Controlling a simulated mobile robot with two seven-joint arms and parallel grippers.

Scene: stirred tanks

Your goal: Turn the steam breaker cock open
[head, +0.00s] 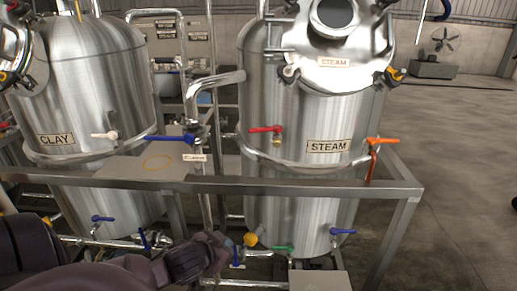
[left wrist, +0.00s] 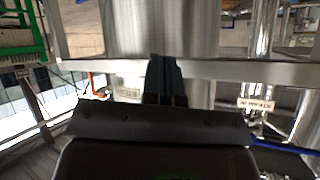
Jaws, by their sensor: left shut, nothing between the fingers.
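The steel steam tank (head: 300,100) stands right of centre, with a STEAM plate (head: 328,146) on its side. A red lever (head: 265,129) is at its left front, and an orange lever (head: 383,140) is at its right. A long blue lever (head: 170,138) lies level by the pipe left of the tank, above a small plate (head: 194,157) too small to read. I cannot tell which is the breaker cock. My left gripper (head: 218,243) is low in front of the frame, apart from these levers. Its dark fingers (left wrist: 166,80) are together and empty. My right gripper is out of view.
A steel frame rail (head: 270,186) crosses in front of the tanks. The clay tank (head: 80,80) stands at left. Low down are a yellow knob (head: 251,239), a green handle (head: 283,248) and a blue handle (head: 343,232). Floor at right is open.

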